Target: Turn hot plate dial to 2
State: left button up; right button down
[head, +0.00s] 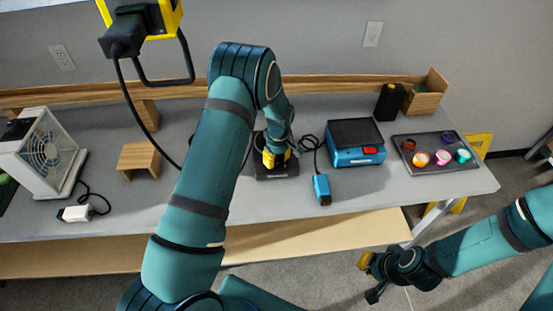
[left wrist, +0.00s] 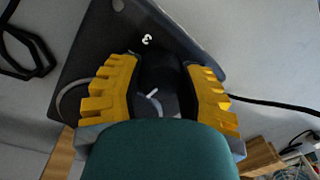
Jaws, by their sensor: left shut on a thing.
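The hot plate (head: 262,175) is a dark, flat unit on the table, mostly covered by my left arm in the head view. In the left wrist view its dark surface (left wrist: 95,45) carries a white numeral 3 near the top. My left gripper (head: 274,158) points down onto it. In the left wrist view, the yellow fingers of this gripper (left wrist: 160,92) are shut on the dark dial (left wrist: 158,72), one on each side. A short white mark shows on the dial. The numeral 2 is not visible. My right gripper (head: 370,279) is open and empty, off the table's front right.
A blue device with a black top (head: 357,137) and a blue plug (head: 322,188) stand right of the hot plate. A dark tray (head: 460,164) holds several colored cups. A white fan unit (head: 40,155) and a wooden block (head: 138,157) are at left. A black cable hangs nearby.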

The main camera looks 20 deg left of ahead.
pick_arm(q)
jog(key=m+b, duration=0.1)
jog(key=m, duration=0.3)
jog(key=shift+m+b, duration=0.3)
jog(key=shift+b, duration=0.1)
jog(key=m+b, duration=0.1)
jog(key=m, duration=0.1)
jog(key=shift+m, duration=0.3)
jog(key=m+b, duration=0.1)
jog(key=m, duration=0.3)
jog(key=shift+t, duration=0.4)
jog(key=shift+m+b, duration=0.35)
jog(key=shift+m, duration=1.65)
jog(key=shift+s, duration=0.1)
jog(key=o, duration=1.2)
jog(key=shift+d, duration=0.1)
jog(key=shift+r, duration=0.1)
